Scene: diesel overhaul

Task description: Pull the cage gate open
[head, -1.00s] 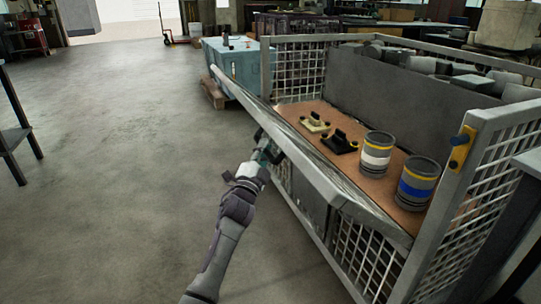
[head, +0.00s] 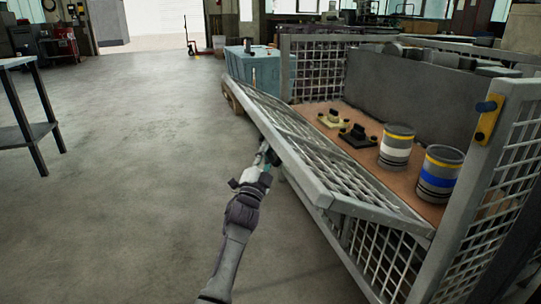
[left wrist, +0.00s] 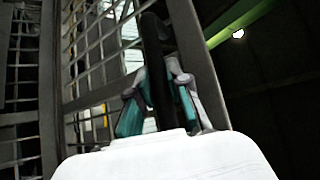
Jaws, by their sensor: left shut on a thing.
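The cage (head: 505,130) is a grey steel frame with wire mesh, at the right of the head view. Its gate (head: 325,165), a mesh panel with a grey rail, leans outward from the front, toward the left, its mesh face showing from above. My left gripper (head: 268,158) is at the gate's outer rail. In the left wrist view its teal fingers (left wrist: 158,80) are shut around a dark upright bar, which looks like the gate's handle (left wrist: 155,50). The gate also shows in the left wrist view (left wrist: 88,100). My right gripper is out of view.
Inside the cage are two banded cylinders, a white-banded one (head: 396,147) and a blue-banded one (head: 439,175), and two small fixtures (head: 356,136). A blue crate (head: 255,68) stands behind. Open floor (head: 130,160) lies left; a table (head: 35,135) stands at the far left.

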